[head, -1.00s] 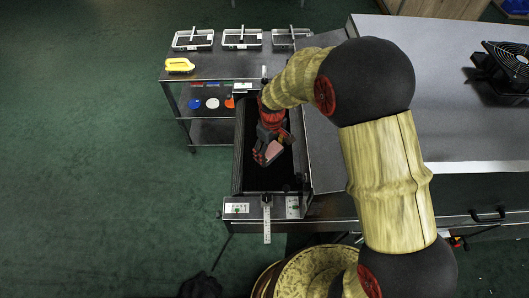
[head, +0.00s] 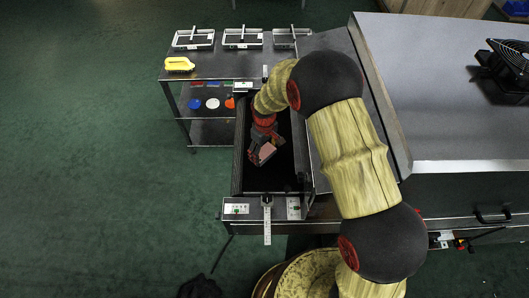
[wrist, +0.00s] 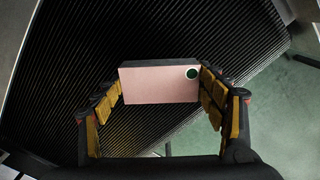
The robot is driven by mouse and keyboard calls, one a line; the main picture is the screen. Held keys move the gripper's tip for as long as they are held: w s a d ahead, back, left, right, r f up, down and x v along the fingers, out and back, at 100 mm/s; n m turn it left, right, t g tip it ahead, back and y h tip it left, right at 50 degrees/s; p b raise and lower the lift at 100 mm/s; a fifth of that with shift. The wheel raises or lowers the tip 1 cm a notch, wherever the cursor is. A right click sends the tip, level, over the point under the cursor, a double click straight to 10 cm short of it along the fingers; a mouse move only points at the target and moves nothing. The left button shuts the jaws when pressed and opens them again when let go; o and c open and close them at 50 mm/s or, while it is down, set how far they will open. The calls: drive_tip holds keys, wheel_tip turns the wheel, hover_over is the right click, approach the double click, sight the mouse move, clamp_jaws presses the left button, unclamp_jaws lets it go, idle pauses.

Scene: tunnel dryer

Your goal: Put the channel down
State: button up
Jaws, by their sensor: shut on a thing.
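The channel (wrist: 158,84) is a small block-like piece with a pale pink face and a dark green dot near one corner. In the wrist view it sits between the two yellow-padded fingers of my gripper (wrist: 162,92), which is shut on it. In the head view my gripper (head: 262,148) and the pink face of the channel (head: 267,153) are over the dark belt (head: 270,180) of the dryer. The ribbed belt also shows behind the channel in the wrist view (wrist: 130,40). I cannot tell whether the channel touches the belt.
The belt runs between raised side walls, with a control panel (head: 237,209) and a ruler (head: 267,228) at its near end. A fan (head: 505,65) stands on the right counter.

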sight(265, 152)
drive_tip(key=shift+f, duration=0.1)
drive_tip(key=o, duration=1.3)
wheel_tip(265, 152, up, 12)
drive_tip(key=shift+r+p, duration=0.25)
drive_tip(key=shift+p, duration=0.9)
